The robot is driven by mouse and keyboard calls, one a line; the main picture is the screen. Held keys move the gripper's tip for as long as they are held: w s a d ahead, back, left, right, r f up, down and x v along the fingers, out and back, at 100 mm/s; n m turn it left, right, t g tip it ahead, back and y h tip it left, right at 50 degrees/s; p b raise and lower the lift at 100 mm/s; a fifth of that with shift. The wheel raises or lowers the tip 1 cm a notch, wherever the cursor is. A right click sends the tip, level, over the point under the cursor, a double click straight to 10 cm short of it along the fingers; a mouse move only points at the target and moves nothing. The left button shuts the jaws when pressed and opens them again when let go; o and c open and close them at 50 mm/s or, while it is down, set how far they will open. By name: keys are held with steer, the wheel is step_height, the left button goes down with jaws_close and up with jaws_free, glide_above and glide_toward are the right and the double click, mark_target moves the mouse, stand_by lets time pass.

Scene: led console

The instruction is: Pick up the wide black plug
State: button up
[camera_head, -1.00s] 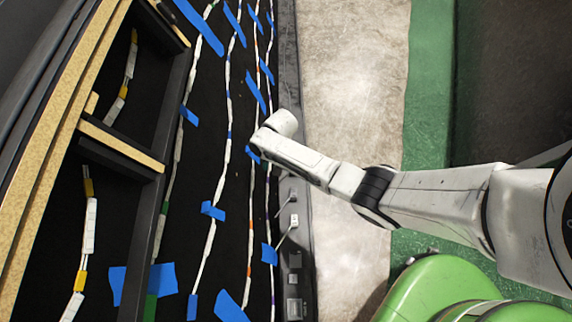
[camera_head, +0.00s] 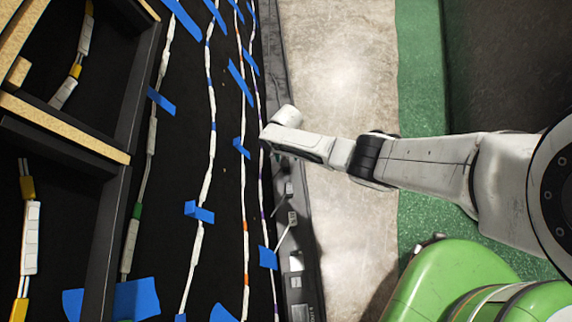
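My arm reaches in from the right, and its white end (camera_head: 286,118) is over the console's right edge. The gripper fingers are not visible; the arm end may hide them. I cannot pick out a wide black plug with certainty. Small grey and white pieces sit on the dark strip (camera_head: 308,235) along the console edge, below the arm end in the picture. One is a small grey block (camera_head: 292,217) with a thin pale cable or rod beside it. A second small grey piece (camera_head: 288,189) lies just above it. Both are apart from the visible arm.
The black panel (camera_head: 170,190) carries several LED strips held by blue tape (camera_head: 198,211). Wooden-edged dark frames (camera_head: 66,128) stand at the left. Pale floor (camera_head: 350,70) and a green strip (camera_head: 424,90) are right of the console. My green base is at lower right.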

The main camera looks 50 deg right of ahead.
steer(key=shift+a+f+b, duration=0.15)
steer(key=shift+f+b, duration=0.75)
steer(key=shift+f, duration=0.3)
steer(key=shift+a+f+b, duration=0.1)
steer(key=shift+f+b, duration=0.8)
steer(key=shift+f, duration=0.25)
steer(key=shift+c, duration=0.2)
steer(key=c, duration=1)
steer(key=shift+r, duration=0.1)
